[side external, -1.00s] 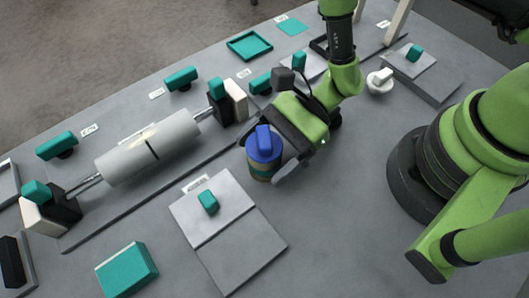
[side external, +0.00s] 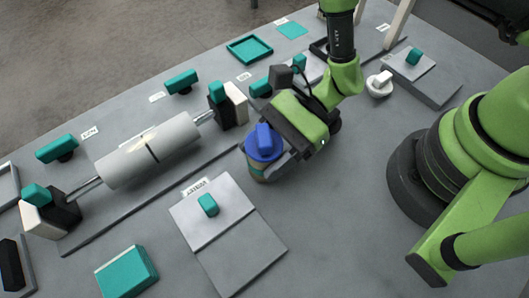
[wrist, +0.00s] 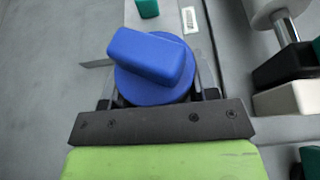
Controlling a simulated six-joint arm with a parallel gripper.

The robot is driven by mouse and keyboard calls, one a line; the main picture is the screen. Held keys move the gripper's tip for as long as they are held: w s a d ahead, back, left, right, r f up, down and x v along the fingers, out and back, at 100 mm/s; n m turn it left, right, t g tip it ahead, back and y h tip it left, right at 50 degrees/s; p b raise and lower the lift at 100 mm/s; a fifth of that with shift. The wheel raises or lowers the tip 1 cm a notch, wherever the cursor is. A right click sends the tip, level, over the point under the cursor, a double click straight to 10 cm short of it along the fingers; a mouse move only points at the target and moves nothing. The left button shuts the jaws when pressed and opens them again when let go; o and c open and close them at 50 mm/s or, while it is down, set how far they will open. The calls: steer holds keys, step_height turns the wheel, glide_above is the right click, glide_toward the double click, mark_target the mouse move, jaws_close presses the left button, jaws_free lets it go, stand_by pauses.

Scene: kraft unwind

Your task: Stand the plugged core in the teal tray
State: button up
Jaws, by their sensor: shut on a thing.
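My gripper (side external: 276,162) is shut on the core, which looks upright in the side view. In the wrist view the blue plug (wrist: 155,72) hides most of the core, with a finger on each side. Whether the core touches the table cannot be told. The teal tray (side external: 250,48) is an empty square with a raised rim at the far side of the table, well beyond my gripper.
A white roll (side external: 150,152) on a shaft lies left of my gripper between black-and-white supports. A grey plate (side external: 228,228) with a teal knob stands in front. A teal block (side external: 128,272) is near the front edge. A white knob (side external: 380,83) stands right. A flat teal square (side external: 292,30) lies beside the tray.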

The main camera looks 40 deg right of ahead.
step_height(320, 180, up, 14)
steer(key=shift+r, duration=0.2)
steer(key=w+d+m+t+h, duration=0.5)
steer(key=w+d, duration=0.4)
steer(key=w, duration=0.5)
steer(key=w+d+m+t+h, duration=0.2)
steer(key=w+d+m+t, duration=0.55)
steer(key=w, duration=0.65)
steer(key=shift+n+g, duration=0.25)
steer(key=shift+g, duration=0.1)
steer(key=f, duration=1.5)
steer(key=shift+s+d, duration=0.2)
steer(key=shift+d, duration=0.05)
steer(key=o, duration=1)
steer(key=shift+f, duration=0.1)
steer(key=shift+c, duration=0.2)
